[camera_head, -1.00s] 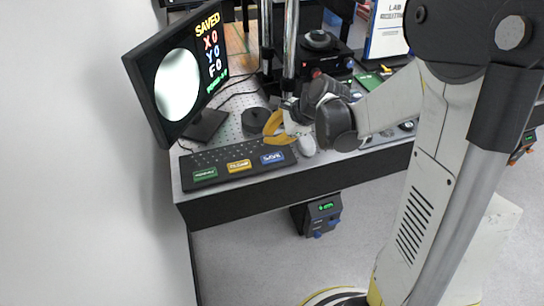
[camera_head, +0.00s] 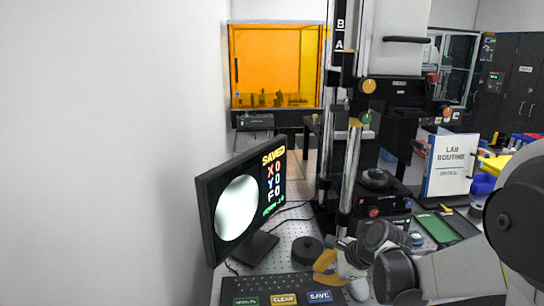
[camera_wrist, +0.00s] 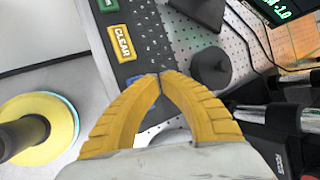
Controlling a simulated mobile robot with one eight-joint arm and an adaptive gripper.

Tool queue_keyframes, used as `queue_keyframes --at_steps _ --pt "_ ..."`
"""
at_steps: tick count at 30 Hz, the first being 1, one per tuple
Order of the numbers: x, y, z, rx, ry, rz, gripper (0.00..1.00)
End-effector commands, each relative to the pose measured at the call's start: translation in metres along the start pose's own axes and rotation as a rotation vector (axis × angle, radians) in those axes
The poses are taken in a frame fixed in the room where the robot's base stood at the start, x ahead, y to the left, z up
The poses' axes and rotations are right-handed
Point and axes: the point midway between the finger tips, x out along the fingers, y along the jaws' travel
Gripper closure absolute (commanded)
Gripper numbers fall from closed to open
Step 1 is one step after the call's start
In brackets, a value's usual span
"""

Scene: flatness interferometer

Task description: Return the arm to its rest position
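My gripper (camera_head: 325,262) is at the front of the bench, just above the right end of the black control panel (camera_head: 240,287). In the wrist view its two yellow fingers (camera_wrist: 160,78) meet at the tips with nothing between them. The fingers cover most of the blue SAVE key there. The SAVE key (camera_head: 319,296) shows in the head view, beside the yellow CLEAR key (camera_head: 284,299). The monitor (camera_head: 240,204) reads SAVED with X, Y and F at 0. My arm reaches in from the lower right, bent at the elbow.
A black round puck (camera_head: 307,250) stands on the perforated bench close behind the gripper. The interferometer column with chrome posts (camera_head: 349,180) rises behind it. An orange-glazed enclosure (camera_head: 280,65) is at the back.

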Motion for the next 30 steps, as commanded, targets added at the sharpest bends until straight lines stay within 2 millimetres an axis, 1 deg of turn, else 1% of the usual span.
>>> queue_keyframes --at_steps 2,5,8,12,14,15,18,21,24,27,30 --pt "-0.007 0.003 0.005 -0.049 0.012 0.000 1.00" --pt "-0.026 0.012 0.014 -0.190 0.049 0.001 1.00" --pt "-0.053 0.028 0.026 -0.412 0.105 0.009 1.00" --pt "-0.091 0.057 0.039 -0.762 0.193 0.035 1.00" --pt "-0.105 0.070 0.042 -0.911 0.228 0.052 1.00" --pt "-0.115 0.080 0.043 -1.012 0.252 0.065 1.00" --pt "-0.134 0.105 0.044 -1.254 0.309 0.103 1.00" --pt "-0.147 0.125 0.042 -1.461 0.356 0.142 1.00" --pt "-0.156 0.140 0.040 -1.614 0.389 0.175 1.00" --pt "-0.160 0.148 0.038 -1.704 0.409 0.198 1.00" --pt "-0.162 0.151 0.037 -1.744 0.418 0.208 1.00"
